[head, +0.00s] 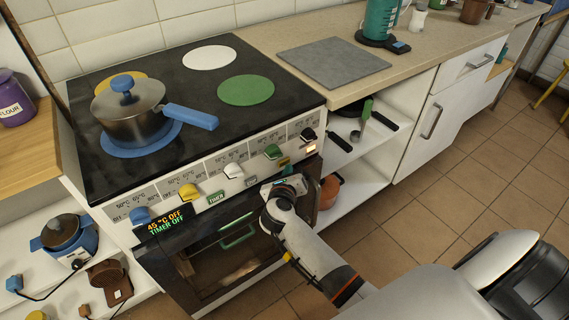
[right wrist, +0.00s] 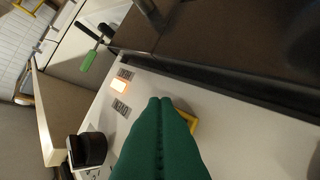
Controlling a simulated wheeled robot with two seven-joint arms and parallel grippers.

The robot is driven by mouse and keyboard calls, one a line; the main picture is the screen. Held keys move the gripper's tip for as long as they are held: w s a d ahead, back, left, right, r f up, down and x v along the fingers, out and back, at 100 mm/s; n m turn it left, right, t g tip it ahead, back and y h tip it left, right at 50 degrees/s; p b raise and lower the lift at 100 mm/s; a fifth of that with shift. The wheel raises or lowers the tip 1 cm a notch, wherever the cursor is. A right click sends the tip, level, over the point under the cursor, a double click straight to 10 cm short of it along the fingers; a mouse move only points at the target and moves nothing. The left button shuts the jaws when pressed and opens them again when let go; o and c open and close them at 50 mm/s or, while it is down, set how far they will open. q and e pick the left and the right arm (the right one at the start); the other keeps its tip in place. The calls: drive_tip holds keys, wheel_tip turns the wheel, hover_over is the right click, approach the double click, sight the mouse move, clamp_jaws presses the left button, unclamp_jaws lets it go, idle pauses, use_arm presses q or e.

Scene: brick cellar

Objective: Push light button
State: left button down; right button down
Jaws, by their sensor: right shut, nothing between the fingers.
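The stove's control panel has a small glowing orange-white button (head: 310,149) at its right end, below the black knob. It also glows between two small labels in the right wrist view (right wrist: 118,87). I cannot read which button is the light button. My right gripper (head: 286,171) is at the panel's lower edge, left of and below the glowing button. Its green fingers (right wrist: 160,105) are shut with nothing between them. Their tips cover most of a yellow-edged part (right wrist: 191,122) on the panel; I cannot tell whether they touch it. My left gripper is not in view.
A pot (head: 130,112) with a blue handle stands on the black cooktop (head: 180,160). Coloured knobs, including a green one (head: 272,152), line the panel. The oven door (head: 215,265) with its green handle lies below. Open shelves hold pans at right.

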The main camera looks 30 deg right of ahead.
drive_tip(key=shift+w, duration=0.2)
idle(0.5)
drive_tip(key=shift+w, duration=0.25)
idle(0.3)
drive_tip(key=shift+s+r+p, duration=0.1)
drive_tip(key=shift+s+p, duration=0.2)
drive_tip(key=shift+p, duration=0.1)
drive_tip(key=shift+s, duration=0.15)
